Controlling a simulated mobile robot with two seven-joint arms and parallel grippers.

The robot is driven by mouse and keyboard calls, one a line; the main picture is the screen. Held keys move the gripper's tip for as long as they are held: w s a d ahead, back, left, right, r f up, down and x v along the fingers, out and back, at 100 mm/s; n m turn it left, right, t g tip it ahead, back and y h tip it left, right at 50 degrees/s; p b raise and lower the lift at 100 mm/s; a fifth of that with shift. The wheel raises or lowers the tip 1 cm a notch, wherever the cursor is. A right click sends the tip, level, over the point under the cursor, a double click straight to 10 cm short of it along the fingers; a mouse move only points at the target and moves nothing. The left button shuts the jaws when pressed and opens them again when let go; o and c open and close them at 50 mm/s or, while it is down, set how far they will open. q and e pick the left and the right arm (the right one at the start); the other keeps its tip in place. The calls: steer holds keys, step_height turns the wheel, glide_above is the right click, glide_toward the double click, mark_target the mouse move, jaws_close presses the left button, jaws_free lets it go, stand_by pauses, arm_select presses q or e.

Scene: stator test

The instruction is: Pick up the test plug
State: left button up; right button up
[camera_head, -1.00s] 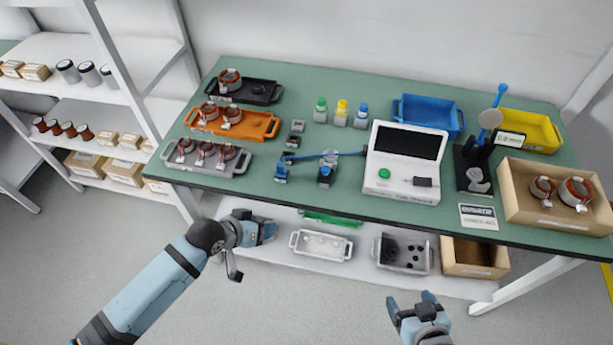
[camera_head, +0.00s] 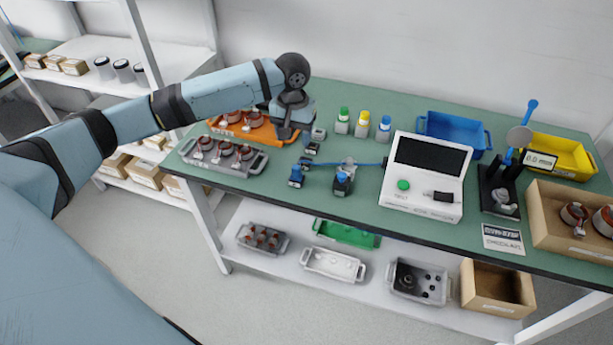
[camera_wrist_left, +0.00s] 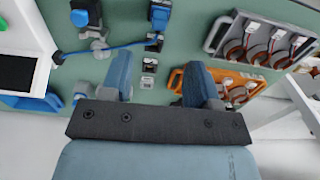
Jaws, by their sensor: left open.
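A blue cable (camera_head: 370,163) runs left across the green table from the white tester (camera_head: 425,205). Its far end lies beside a small grey-and-black block (camera_head: 312,148); I cannot tell for sure which piece is the test plug. The cable (camera_wrist_left: 110,47) and the block (camera_wrist_left: 153,45) also show in the left wrist view. My right gripper is out of view.
An orange tray (camera_head: 255,131) and a grey tray (camera_head: 225,163) with copper-wound parts lie beside the left gripper. Bottles with green, yellow and blue caps (camera_head: 363,122) stand behind. A blue bin (camera_head: 455,130) and a black stand (camera_head: 497,190) are farther right.

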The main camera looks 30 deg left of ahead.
mark_target(296, 167)
arm_select(q)
step_height(296, 167, down, 8)
steer(key=shift+w+r, duration=0.1)
steer(key=shift+r, duration=0.05)
steer(key=f, duration=0.3)
steer(key=w+f, duration=0.1)
steer(key=shift+a+f, duration=0.15)
steer(key=shift+a, duration=0.1)
steer(key=shift+f, duration=0.45)
steer(key=c, duration=1)
